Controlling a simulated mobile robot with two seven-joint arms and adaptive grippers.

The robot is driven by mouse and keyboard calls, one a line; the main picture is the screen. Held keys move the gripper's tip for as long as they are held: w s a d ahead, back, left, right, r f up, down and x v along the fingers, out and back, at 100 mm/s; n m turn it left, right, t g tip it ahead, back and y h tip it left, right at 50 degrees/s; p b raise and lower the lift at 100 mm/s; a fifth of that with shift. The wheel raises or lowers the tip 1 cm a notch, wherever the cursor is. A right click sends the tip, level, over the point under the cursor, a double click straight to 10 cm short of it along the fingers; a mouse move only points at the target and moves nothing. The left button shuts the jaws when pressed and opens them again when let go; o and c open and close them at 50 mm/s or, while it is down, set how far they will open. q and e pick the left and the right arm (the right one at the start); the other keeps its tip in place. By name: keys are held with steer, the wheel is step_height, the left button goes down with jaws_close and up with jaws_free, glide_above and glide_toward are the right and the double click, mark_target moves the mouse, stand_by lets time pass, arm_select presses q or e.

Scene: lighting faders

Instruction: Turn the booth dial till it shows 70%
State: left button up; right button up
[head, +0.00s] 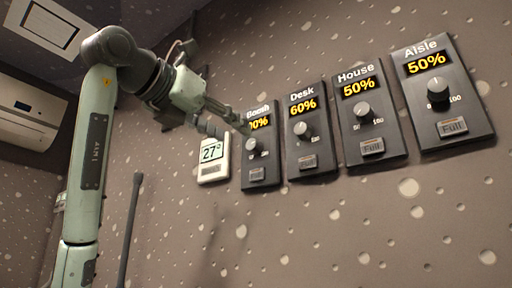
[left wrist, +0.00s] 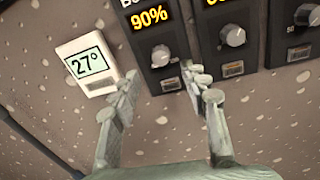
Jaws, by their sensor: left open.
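The booth panel (head: 260,175) is a dark plate on the wall, leftmost of the row, with a yellow readout, a round grey dial (head: 251,145) and a button below. Its readout (left wrist: 150,18) shows 90% in the left wrist view; in the head view my gripper partly covers it. My left gripper (head: 228,127) is open and empty, close to the booth dial at its upper left. In the left wrist view the dial (left wrist: 161,56) appears beyond and between the fingertips (left wrist: 168,88); I see no grip on it. My right gripper is not in view.
To the right are the Desk panel (head: 309,164) at 60%, the House panel (head: 377,130) at 50% and the Aisle panel (head: 465,135) at 50%. A white thermostat (head: 213,169) reading 27° sits just left of the booth panel. The wall below is clear.

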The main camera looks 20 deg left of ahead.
mark_target(251, 144)
arm_select(q)
steer(key=x, duration=0.2)
steer(key=shift+w+d, duration=0.15)
steer(key=shift+w, duration=0.1)
steer(key=shift+p+x, duration=0.55)
steer(key=shift+x, duration=1.6)
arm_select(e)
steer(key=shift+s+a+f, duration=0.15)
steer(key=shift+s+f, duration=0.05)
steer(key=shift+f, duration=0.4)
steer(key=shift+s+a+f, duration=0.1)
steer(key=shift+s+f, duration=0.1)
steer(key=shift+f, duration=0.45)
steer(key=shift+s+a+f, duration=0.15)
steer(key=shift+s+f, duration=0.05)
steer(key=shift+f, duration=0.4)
arm_select(q)
steer(key=shift+f, duration=0.1)
steer(key=shift+c, duration=0.6)
jaws_close()
